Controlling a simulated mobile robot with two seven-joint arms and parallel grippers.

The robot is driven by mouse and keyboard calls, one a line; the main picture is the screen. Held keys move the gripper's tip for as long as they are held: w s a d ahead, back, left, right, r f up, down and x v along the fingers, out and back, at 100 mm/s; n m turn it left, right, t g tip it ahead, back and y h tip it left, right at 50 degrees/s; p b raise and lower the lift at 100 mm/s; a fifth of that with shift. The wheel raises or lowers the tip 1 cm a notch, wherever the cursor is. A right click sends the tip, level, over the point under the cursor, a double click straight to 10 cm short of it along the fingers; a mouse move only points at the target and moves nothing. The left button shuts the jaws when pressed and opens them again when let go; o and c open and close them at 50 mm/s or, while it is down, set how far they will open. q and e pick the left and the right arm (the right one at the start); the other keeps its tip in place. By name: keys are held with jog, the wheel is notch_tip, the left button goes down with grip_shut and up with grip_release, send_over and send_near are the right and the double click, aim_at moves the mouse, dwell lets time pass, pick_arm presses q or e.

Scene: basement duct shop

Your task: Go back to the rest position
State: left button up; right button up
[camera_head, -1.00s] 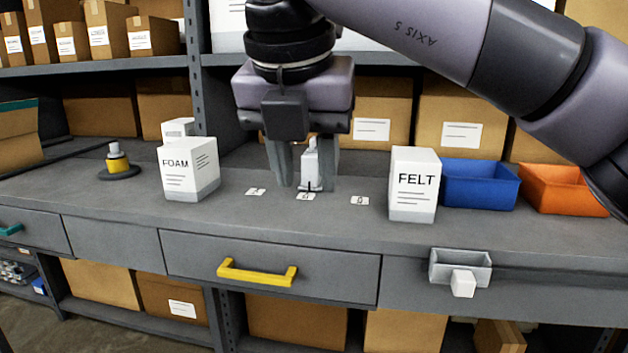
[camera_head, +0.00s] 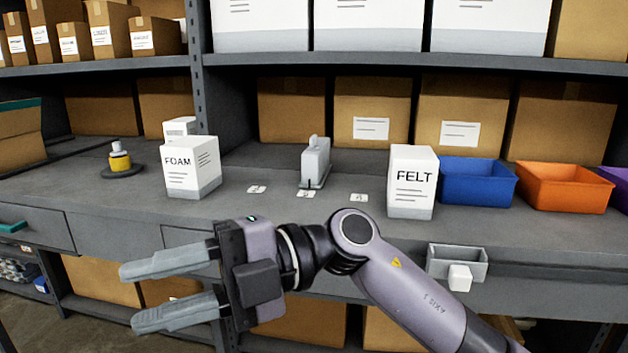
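My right gripper (camera_head: 150,293) is in front of the workbench (camera_head: 100,200), below its top edge, pointing left. Its two fingers are apart with nothing between them. Its arm comes in from the lower right and covers most of the bench's front drawer. A grey upright tool-like object (camera_head: 316,163) stands on the bench behind the middle one of three small white labels (camera_head: 307,194). The gripper is well clear of it. My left gripper is not in view.
A FOAM box (camera_head: 178,180) stands at the left and a FELT box (camera_head: 411,190) at the right. Blue (camera_head: 477,188) and orange (camera_head: 566,193) bins sit beyond FELT. A yellow-and-black item (camera_head: 120,161) stands far left. A small grey holder (camera_head: 470,258) juts from the bench front.

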jog(key=w+d+f+m+t+y, duration=0.5)
jog(key=w+d+m+t+y, duration=0.4)
jog(key=m+t, duration=0.9)
jog(key=w+d+f+m+t+h, duration=0.3)
jog(key=d+f+m+t+h, duration=0.65)
jog(key=f+m+h, duration=0.4)
jog(key=s+d+f+m+g+h, duration=0.2)
jog(key=s+d+f+g+h, duration=0.2)
jog(key=s+d+f, duration=0.6)
jog(key=s+d+f+m+g+h, duration=0.35)
jog(key=s+f+g+h, duration=0.2)
jog(key=f, duration=0.95)
notch_tip(320, 180, up, 10)
jog(key=s+d+n+p, duration=0.1)
jog(key=s+p, duration=0.1)
jog(key=p, duration=1)
jog(key=shift+s+d+t+p, duration=0.25)
jog(key=shift+d+t+p, duration=0.05)
jog(key=shift+d, duration=0.05)
jog(key=shift+f, duration=0.1)
